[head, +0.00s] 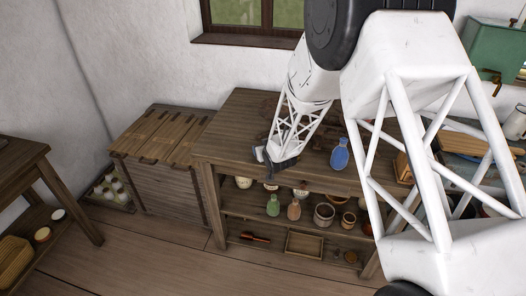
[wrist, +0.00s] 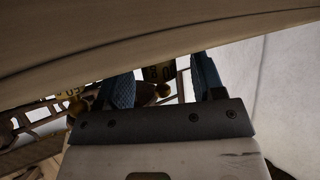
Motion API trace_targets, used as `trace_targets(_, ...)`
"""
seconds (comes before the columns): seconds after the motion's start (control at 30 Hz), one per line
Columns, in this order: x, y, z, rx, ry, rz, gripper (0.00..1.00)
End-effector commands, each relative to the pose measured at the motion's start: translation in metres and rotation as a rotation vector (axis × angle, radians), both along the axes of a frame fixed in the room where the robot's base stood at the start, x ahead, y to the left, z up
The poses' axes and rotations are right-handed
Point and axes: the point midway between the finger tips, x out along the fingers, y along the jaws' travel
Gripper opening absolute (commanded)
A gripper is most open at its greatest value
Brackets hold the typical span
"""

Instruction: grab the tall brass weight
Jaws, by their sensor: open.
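My gripper (head: 272,162) is low at the front left edge of the wooden table, its fingers dark against the wood. In the wrist view my gripper (wrist: 164,76) is open, with two blue fingers apart. A dark and brass-yellow piece with a numeral (wrist: 160,72) shows between the fingers, partly cut off by a wooden surface. Another brass-yellow piece with a numeral (wrist: 70,94) is left of the left finger. I cannot tell whether either is the tall brass weight. In the head view I cannot make out any brass weight.
The wooden table (head: 240,125) carries a blue vase (head: 340,155) right of my gripper. A slatted wooden chest (head: 160,145) stands to the left. A brown board (wrist: 110,45) crosses close above the fingers.

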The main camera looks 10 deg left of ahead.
Motion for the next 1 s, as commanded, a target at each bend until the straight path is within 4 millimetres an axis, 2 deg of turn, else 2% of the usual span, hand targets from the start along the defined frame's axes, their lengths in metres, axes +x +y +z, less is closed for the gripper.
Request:
trace_targets(0.7,0.0036,0.0025,-0.0022,0.000,0.000,0.000,0.61)
trace_targets(1.0,0.0036,0.0025,-0.0023,0.000,0.000,0.000,0.15)
